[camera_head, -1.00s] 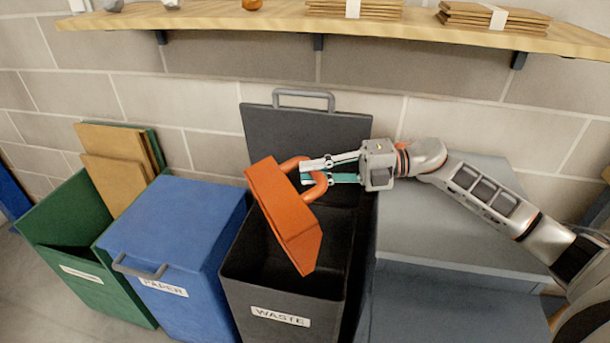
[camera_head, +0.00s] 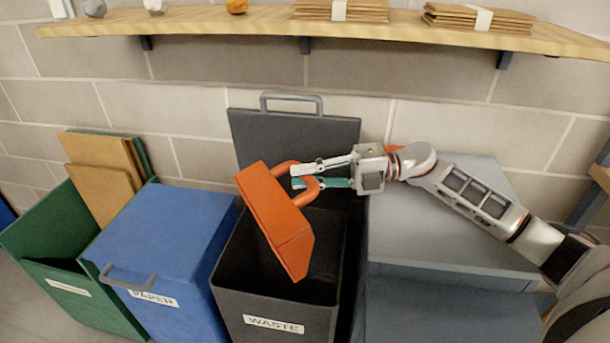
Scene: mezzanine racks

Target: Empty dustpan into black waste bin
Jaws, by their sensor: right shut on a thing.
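The orange dustpan (camera_head: 275,222) is tilted steeply over the open mouth of the black waste bin (camera_head: 277,308), which bears a WASTE label. The bin's dark lid (camera_head: 292,138) stands raised against the wall. My right gripper (camera_head: 305,176) comes in from the right and is shut on the dustpan's looped handle. The dustpan's inner side is turned away, so I cannot tell whether anything lies in it. The bin's inside is dark, and no contents can be made out. My left gripper is out of view.
A blue paper bin (camera_head: 160,235) with its lid closed stands left of the waste bin. Left of it, an open green bin (camera_head: 52,245) holds cardboard. A grey cabinet (camera_head: 440,235) stands right. A wooden shelf (camera_head: 240,20) runs above.

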